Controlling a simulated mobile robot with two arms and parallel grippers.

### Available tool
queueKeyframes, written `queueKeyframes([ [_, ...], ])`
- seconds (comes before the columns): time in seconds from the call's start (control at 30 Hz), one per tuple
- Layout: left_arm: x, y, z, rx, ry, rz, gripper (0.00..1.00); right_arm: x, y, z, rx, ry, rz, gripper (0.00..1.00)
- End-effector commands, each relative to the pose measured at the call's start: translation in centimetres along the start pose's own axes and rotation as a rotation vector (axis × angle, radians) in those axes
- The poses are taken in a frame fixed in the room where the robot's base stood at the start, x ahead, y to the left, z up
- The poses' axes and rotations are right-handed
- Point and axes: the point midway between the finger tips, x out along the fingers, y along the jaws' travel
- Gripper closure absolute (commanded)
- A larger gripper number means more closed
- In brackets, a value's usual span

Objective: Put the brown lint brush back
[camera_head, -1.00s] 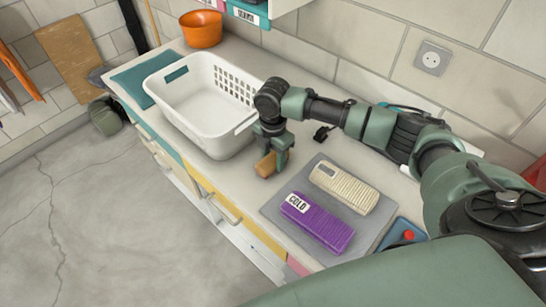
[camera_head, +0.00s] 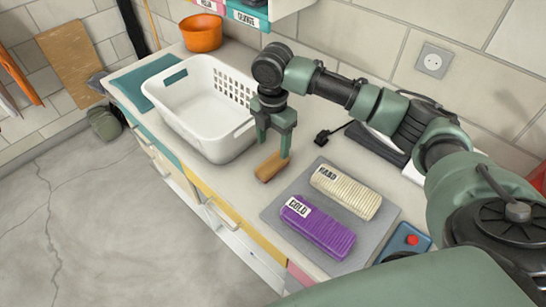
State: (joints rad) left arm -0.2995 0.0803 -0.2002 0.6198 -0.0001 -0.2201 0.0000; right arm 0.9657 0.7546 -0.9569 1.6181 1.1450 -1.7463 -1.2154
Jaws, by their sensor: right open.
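The brown brush (camera_head: 271,167) lies on the white counter between the white basket and the grey mat. It is a small wooden-looking block, and its underside is hidden. My right gripper (camera_head: 273,148) is just above it, pointing down, with its two green fingers apart and nothing held between them. The fingertips are close to the brush; one of them overlaps its far end in the picture. My left gripper is not in view.
A white basket (camera_head: 190,138) stands left of the gripper. An orange pot (camera_head: 201,33) is at the back. A blue device (camera_head: 404,241) lies front right.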

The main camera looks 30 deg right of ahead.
Motion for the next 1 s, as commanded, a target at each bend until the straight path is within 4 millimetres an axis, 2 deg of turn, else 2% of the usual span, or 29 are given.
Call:
queueKeyframes([
  [0.1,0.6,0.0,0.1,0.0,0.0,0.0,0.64,-1.9,0.1,0.0,-0.001,-0.001,0.003,0.37],
  [0.3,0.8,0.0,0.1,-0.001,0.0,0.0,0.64,-3.5,0.0,0.0,-0.001,0.0,0.001,0.37],
  [1.0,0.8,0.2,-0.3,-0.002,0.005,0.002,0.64,-3.6,0.0,-0.1,-0.001,0.001,-0.001,0.37],
])
